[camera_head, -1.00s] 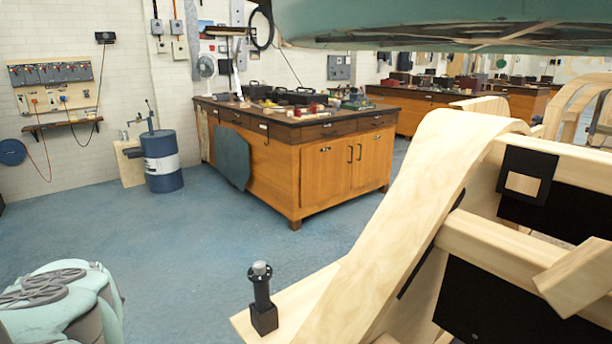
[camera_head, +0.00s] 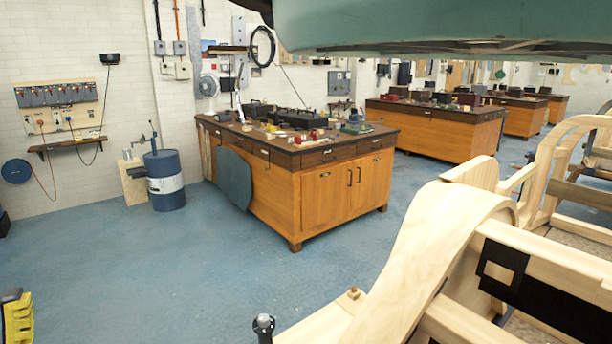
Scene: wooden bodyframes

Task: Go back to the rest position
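My gripper is not in view, and no part of my arm is clearly seen. A pale wooden bodyframe (camera_head: 425,245) with a curved front rail fills the lower right. A black panel with a small square cut-out (camera_head: 502,269) is fixed between its beams. A small black post with a grey top (camera_head: 263,324) stands at the bottom edge, beside the frame's wooden base; its lower part is cut off by the picture edge.
A workbench (camera_head: 345,190) with tools stands mid-room, with more benches (camera_head: 440,132) behind. A blue drum (camera_head: 165,180) is by the left wall. A yellow object (camera_head: 17,320) is at lower left. A teal body (camera_head: 420,25) hangs overhead. Blue floor (camera_head: 180,265) is clear.

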